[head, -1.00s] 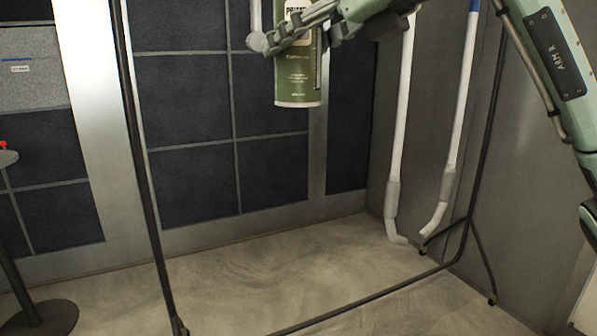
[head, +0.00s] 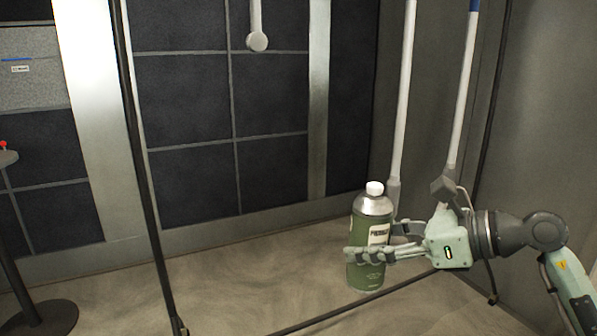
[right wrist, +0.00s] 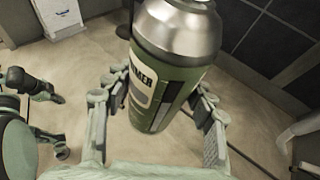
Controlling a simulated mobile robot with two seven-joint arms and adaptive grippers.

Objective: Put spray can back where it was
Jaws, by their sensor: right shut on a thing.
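The spray can (head: 366,275) is a green bottle with a label, a silver shoulder and a white cap. It is upright in the head view, seen against the floor. I cannot tell whether its base touches anything. My right gripper (head: 375,246) comes from the right and is shut around the can's middle, with fingers on both sides. In the right wrist view, the can (right wrist: 178,62) fills the top middle between the fingers of my right gripper (right wrist: 158,105). The cap is cut off there.
Thin black bars (head: 146,190) form a frame around the can's area. White pipes (head: 403,110) stand behind on the right, near the grey side wall. A dark tiled wall (head: 190,100) is behind. A round-based stand (head: 42,318) is at the left. Much floor is clear.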

